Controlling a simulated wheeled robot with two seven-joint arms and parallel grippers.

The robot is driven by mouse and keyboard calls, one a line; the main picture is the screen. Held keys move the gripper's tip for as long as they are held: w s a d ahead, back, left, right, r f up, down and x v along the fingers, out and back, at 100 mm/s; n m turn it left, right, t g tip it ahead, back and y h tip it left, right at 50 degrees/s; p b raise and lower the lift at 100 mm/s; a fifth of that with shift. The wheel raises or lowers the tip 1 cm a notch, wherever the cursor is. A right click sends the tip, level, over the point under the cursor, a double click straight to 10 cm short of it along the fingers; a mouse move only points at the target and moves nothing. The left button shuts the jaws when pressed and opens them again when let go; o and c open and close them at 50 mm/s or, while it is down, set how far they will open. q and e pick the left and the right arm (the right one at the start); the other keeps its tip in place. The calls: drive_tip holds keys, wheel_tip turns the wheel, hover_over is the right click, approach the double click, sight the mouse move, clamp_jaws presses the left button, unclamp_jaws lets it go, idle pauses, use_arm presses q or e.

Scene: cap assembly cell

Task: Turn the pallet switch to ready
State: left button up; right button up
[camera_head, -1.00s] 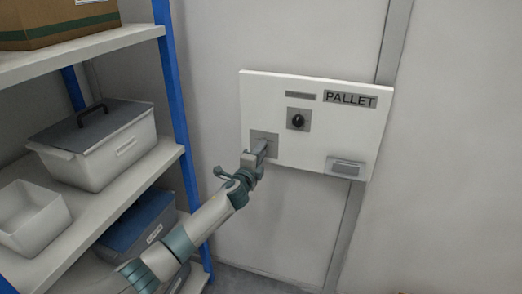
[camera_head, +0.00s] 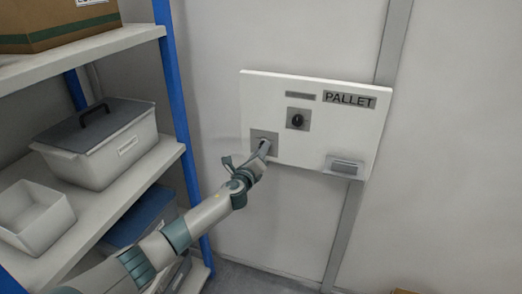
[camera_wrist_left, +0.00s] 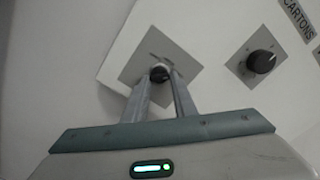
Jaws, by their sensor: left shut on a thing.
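A white panel (camera_head: 330,128) with a PALLET sign (camera_head: 349,99) is on the wall. Its lower left carries a dark switch knob (camera_wrist_left: 159,72) on a grey square plate. My left gripper (camera_head: 264,146) reaches it from the lower left. In the left wrist view, my left gripper's fingers (camera_wrist_left: 160,84) are shut on this knob, one on each side. In the head view, the gripper mostly hides the knob, and its pointer direction cannot be read. My right gripper is in neither view.
A second black knob (camera_head: 298,120) sits up and right on the panel; a CARTONS label (camera_wrist_left: 297,18) shows near it in the wrist view. A grey block (camera_head: 345,167) is at the panel's lower right. A blue-posted shelf (camera_head: 172,90) with bins stands left. Wall on the right is clear.

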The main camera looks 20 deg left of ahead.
use_arm(q)
drive_tip(key=shift+f, duration=0.1)
idle(0.3)
drive_tip(key=o, duration=1)
drive_tip(key=shift+o, duration=0.2)
drive_tip(key=shift+s, duration=0.15)
drive_tip(key=s+b, duration=0.2)
drive_tip(key=s, duration=1.5)
drive_tip(key=shift+a, duration=0.3)
